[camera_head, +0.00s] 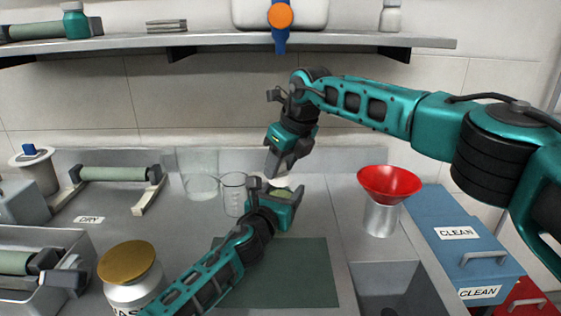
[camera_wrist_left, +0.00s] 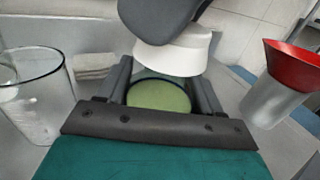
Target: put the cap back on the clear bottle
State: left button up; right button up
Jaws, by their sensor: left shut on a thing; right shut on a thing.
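The white cap (camera_wrist_left: 172,55) is in my right gripper (camera_head: 277,163), which is shut on it, fingers pointing down. In the left wrist view it hangs just above and beyond the bottle's top, slightly tilted. My left gripper (camera_head: 277,192) is shut around the clear bottle (camera_wrist_left: 160,97), whose round top shows yellow-green between the fingers. Its top also shows in the head view (camera_head: 283,193); its lower part is hidden by the gripper. Whether cap and bottle touch, I cannot tell.
A clear beaker (camera_head: 198,178) and a smaller one (camera_head: 234,195) stand left of the grippers. A red funnel (camera_head: 389,183) sits in a metal container at right. A dark green mat (camera_head: 290,275) lies in front. A shelf (camera_head: 225,41) runs above, with a blue spout over my right gripper.

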pick_arm(q)
jog(key=shift+s+f, duration=0.1)
jog(key=shift+f, duration=0.4)
pick_arm(e)
jog(key=shift+f, duration=0.45)
jog(key=o, duration=1.1)
pick_arm(q)
jog(key=o, duration=1.5)
jog(key=shift+o, duration=0.4)
jog(key=shift+r, duration=0.2)
pick_arm(e)
jog(key=v, duration=0.7)
jog(key=shift+s+r, duration=0.1)
jog(key=shift+r, duration=0.15)
